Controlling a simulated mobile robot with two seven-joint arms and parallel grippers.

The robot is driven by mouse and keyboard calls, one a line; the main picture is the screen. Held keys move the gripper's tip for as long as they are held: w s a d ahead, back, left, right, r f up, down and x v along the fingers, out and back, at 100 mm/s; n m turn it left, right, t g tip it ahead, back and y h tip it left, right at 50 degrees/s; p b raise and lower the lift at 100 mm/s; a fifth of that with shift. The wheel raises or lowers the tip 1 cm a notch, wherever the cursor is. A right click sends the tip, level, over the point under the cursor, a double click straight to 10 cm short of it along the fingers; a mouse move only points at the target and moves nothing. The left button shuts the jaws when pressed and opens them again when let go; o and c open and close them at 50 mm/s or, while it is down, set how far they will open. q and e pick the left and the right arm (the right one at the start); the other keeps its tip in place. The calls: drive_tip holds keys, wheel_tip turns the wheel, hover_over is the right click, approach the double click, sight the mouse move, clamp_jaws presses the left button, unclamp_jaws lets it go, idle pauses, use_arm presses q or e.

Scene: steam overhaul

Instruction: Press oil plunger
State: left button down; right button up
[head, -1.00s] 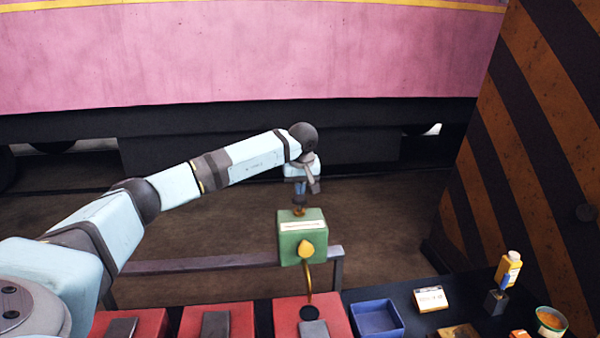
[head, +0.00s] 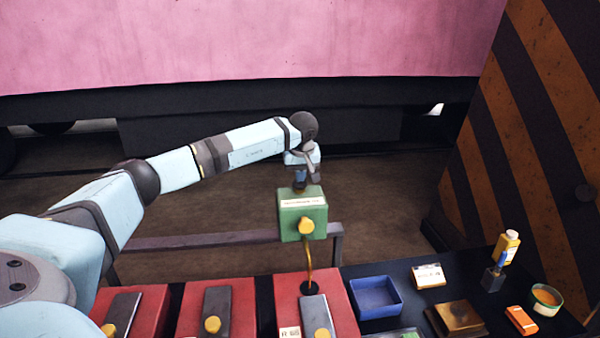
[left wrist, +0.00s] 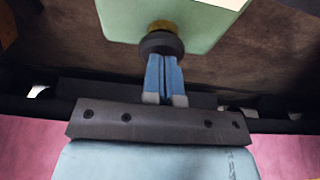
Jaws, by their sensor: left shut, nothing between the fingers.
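The green oil box (head: 301,222) stands behind the workbench, with a pale label on its upper front and a yellow knob (head: 306,225) below. A brass pipe runs down from it to a dark round port on a red block. The plunger, a dark cap on a brass stem (left wrist: 161,43), sits on top of the box. My left gripper (head: 300,178) points down over the box. In the left wrist view its blue fingers (left wrist: 163,75) are shut together, empty, with their tips at the plunger cap, seemingly touching it. My right gripper is in neither view.
Red blocks (head: 148,297) with dark bars line the bench front. To the right are a blue tray (head: 375,296), a small labelled box (head: 428,275), a yellow bottle (head: 508,245) and an orange-filled tin (head: 545,299). A striped panel (head: 530,150) bounds the right side.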

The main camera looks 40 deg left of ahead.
use_arm(q)
drive_tip(key=v, duration=1.4)
drive_tip(key=shift+b, duration=0.45)
idle(0.6)
drive_tip(key=r, duration=0.1)
drive_tip(key=r+b, duration=0.1)
drive_tip(key=b, duration=0.1)
drive_tip(key=shift+w+a+r, duration=0.35)
drive_tip(key=shift+w+r, duration=0.05)
drive_tip(key=shift+f, duration=0.1)
